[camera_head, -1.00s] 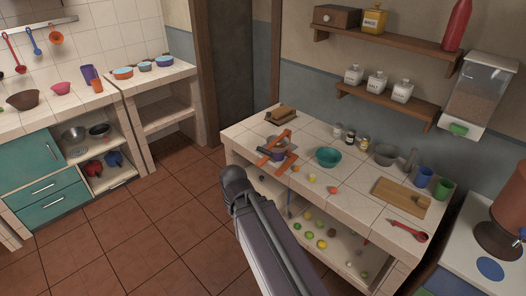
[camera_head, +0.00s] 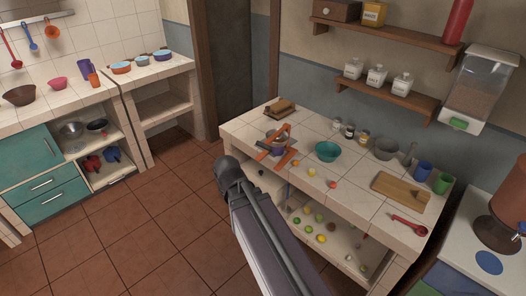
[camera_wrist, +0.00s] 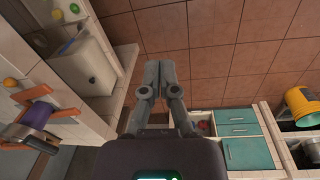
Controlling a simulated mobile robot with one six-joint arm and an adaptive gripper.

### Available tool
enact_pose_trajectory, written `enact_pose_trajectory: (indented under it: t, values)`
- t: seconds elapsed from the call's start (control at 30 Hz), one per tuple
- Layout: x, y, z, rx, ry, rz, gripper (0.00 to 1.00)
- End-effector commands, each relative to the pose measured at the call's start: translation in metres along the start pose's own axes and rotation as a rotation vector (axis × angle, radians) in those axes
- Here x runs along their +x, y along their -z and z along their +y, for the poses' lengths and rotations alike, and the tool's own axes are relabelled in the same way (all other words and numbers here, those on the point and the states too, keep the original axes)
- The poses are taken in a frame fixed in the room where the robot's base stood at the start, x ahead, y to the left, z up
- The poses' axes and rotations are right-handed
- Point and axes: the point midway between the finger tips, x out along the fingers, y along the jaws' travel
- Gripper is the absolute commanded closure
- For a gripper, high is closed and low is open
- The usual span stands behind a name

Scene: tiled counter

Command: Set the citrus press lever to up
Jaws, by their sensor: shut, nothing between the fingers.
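The citrus press (camera_head: 286,132) stands near the left end of the tiled counter (camera_head: 335,197). It has orange bars and a dark purple body. It also shows at the left edge of the wrist view, with its purple part (camera_wrist: 38,115) between orange pieces. I cannot tell clearly which orange bar is the lever or how it is set. My gripper (camera_wrist: 158,68) is shut and empty in the wrist view, over the floor and to the right of the press, apart from it.
A teal bowl (camera_head: 327,152), small jars and a cutting board (camera_head: 400,188) stand right of the press. Fruit lies on the counter and on the shelf below. Another counter with teal drawers (camera_head: 52,202) stands at the left. The tiled floor (camera_head: 130,225) between is clear.

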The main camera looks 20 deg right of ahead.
Motion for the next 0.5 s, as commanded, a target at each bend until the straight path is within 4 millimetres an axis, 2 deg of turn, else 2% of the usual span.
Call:
enact_pose_trajectory:
  t: [0.5]
  values:
    - [0.0, 0.073, 0.081, -0.759, -0.286, -0.018, 1.0]
